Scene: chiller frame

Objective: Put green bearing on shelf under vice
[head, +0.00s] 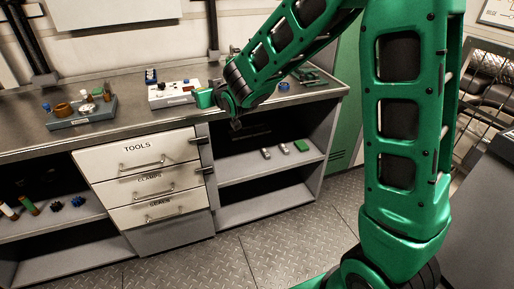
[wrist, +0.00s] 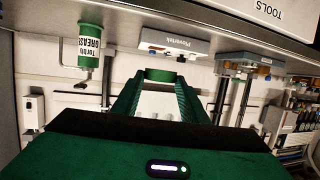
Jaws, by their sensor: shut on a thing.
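The green bearing (wrist: 160,74) is a short green ring between my fingertips in the wrist view, which looks upside down. My gripper (wrist: 159,82) is shut on it, pointing toward the back wall. In the head view my arm hides the gripper tips and the bearing; the wrist is near the bench's front edge. The vice (head: 311,76) appears to be the dark green tool at the bench's right end. Below it is an open cabinet with a middle shelf (head: 240,168); a green block and two small grey pieces lie on its right part.
A green grease can (head: 204,98) and a white box (head: 170,94) stand on the bench near my wrist. Drawers (head: 137,157) adjoin the shelf's left side. A blue ring (head: 284,86) lies near the vice. The shelf's left part is clear.

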